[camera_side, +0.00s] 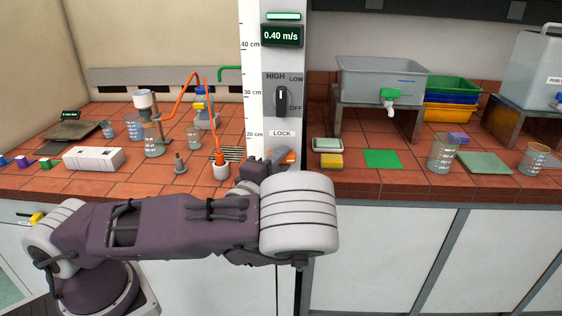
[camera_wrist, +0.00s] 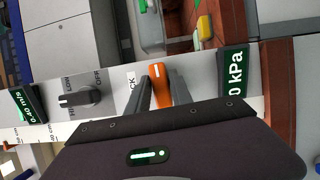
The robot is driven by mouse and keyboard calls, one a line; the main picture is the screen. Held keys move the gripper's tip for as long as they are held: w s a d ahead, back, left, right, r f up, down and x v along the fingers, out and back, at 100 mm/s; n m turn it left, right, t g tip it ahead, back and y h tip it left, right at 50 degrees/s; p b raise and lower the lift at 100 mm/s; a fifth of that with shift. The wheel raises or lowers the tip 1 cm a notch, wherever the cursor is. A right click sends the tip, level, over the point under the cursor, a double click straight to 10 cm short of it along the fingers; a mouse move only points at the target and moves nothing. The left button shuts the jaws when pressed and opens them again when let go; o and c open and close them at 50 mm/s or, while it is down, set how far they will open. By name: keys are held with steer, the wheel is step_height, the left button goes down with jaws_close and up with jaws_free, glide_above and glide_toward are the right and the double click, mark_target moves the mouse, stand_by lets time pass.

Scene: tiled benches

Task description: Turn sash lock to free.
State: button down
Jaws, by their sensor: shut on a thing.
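The sash lock is an orange handle on the grey post below the LOCK label (camera_side: 282,133). In the side view only part of the orange handle (camera_side: 290,157) shows, with my gripper (camera_side: 277,156) at it. In the wrist view the orange handle (camera_wrist: 160,88) stands between the two grey fingers of my gripper (camera_wrist: 159,80), which are shut on it. The label beside it is partly covered by a finger, and only its last letters show. I see no label reading free.
On the same post, above the lock, are a black HIGH/LOW/OFF knob (camera_side: 282,101) and a 0.40 m/s display (camera_side: 282,35). A yellow sponge (camera_side: 331,161) lies to the right.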

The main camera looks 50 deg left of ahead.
steer(key=shift+m, duration=0.3)
stand_by(0.4)
steer(key=c, duration=1.2)
jaws_free()
steer(key=shift+c, duration=0.2)
